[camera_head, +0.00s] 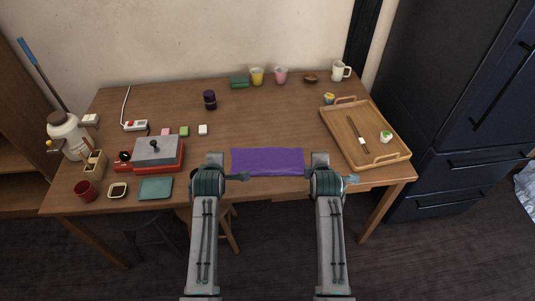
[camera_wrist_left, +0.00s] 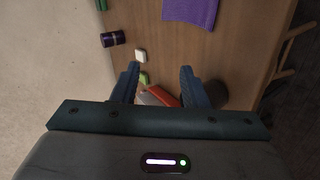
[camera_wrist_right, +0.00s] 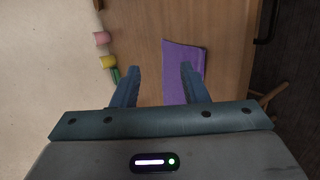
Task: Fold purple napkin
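The purple napkin (camera_head: 267,161) lies on the table near its front edge, as a wide flat rectangle between my two grippers in the head view. It also shows at the top of the left wrist view (camera_wrist_left: 190,12) and beyond the fingers in the right wrist view (camera_wrist_right: 182,62). My left gripper (camera_head: 243,177) is over the front edge, left of the napkin. Its fingers are apart and empty in the left wrist view (camera_wrist_left: 159,80). My right gripper (camera_head: 350,179) is right of the napkin, with fingers apart and empty in the right wrist view (camera_wrist_right: 160,80). Neither visibly touches the napkin.
A wooden tray (camera_head: 388,155) stands at the right of the table (camera_head: 250,120). A red and grey box (camera_head: 158,153), a teal cloth (camera_head: 155,188) and a red cup (camera_head: 86,190) are at the left. Cups (camera_head: 257,76) line the back. The middle behind the napkin is clear.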

